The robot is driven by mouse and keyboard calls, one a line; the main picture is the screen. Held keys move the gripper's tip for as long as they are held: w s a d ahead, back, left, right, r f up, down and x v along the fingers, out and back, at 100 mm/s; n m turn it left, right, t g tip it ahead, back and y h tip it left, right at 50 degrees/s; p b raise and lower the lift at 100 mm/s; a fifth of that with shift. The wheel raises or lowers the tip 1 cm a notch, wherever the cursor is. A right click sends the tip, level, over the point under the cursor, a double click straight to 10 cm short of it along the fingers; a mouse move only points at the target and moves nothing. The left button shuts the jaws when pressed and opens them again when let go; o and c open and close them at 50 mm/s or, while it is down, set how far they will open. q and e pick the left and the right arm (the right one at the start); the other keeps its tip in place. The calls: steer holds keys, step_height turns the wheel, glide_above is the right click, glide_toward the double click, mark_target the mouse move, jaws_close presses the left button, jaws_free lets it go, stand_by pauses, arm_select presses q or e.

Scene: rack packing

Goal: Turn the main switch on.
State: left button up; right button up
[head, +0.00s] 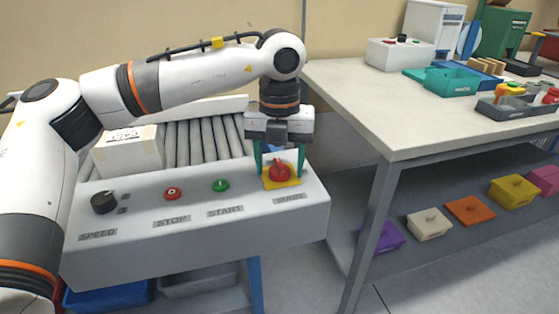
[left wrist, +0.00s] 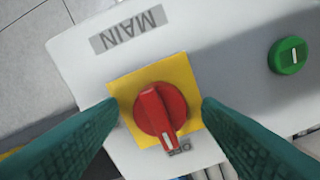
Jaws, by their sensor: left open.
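The main switch (head: 279,172) is a red rotary knob on a yellow square plate, at the right end of the grey control panel (head: 310,205), above the label MAIN. In the left wrist view the red knob (left wrist: 160,112) has a raised handle whose white mark points at the label OFF (left wrist: 179,150). My left gripper (head: 279,160) points down over the switch, its green fingers open on either side of the knob. In the left wrist view gaps show between both fingertips and the red knob. My right gripper is not in view.
The panel also carries a black SPEED knob (head: 104,202), a red STOP button (head: 173,193) and a green START button (head: 220,185). A table (head: 370,110) with trays stands to the right.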

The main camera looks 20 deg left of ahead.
arm_select(q)
steer(key=c, duration=1)
